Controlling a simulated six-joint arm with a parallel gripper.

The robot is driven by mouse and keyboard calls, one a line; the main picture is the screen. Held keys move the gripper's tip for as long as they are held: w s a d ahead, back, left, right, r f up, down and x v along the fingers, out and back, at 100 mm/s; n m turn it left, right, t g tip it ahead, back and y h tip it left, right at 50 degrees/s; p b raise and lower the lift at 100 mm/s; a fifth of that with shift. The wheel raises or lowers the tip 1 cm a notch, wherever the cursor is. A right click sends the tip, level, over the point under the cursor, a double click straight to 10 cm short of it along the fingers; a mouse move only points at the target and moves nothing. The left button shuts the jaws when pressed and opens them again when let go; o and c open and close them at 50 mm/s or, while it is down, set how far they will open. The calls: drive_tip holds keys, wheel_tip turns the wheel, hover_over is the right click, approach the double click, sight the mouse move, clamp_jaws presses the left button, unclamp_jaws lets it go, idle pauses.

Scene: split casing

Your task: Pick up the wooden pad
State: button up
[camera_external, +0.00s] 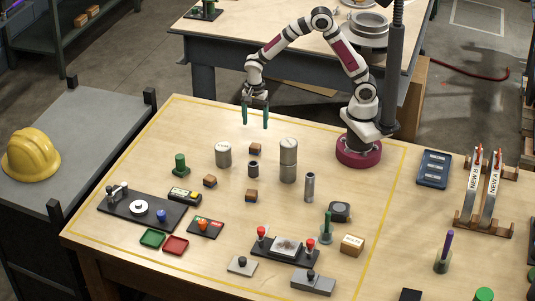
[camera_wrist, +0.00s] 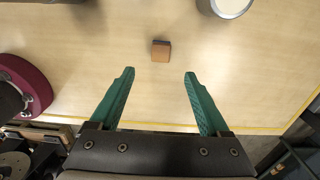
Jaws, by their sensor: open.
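One block (camera_external: 255,148) is between the grey can and a tall metal cylinder, another (camera_external: 210,180) is further left, and a third (camera_external: 251,196) is nearer the front. I cannot tell which is meant. My gripper (camera_external: 255,124) hangs above the table's far part, with its green fingers pointing down, open and empty. In the wrist view, one wooden block (camera_wrist: 161,51) lies on the table just beyond the open fingertips (camera_wrist: 159,73), roughly centred between them and not touched.
A grey can (camera_external: 223,154) stands left of the far block; it also shows in the wrist view (camera_wrist: 229,6). A green-topped part (camera_external: 180,165) is further left.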

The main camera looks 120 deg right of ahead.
sight(255, 144)
drive_tip(key=f, duration=1)
drive_tip(key=shift+s+d+f, duration=0.1)
drive_tip(key=shift+d+f, duration=0.1)
drive_tip(key=shift+f, duration=0.1)
clamp_jaws()
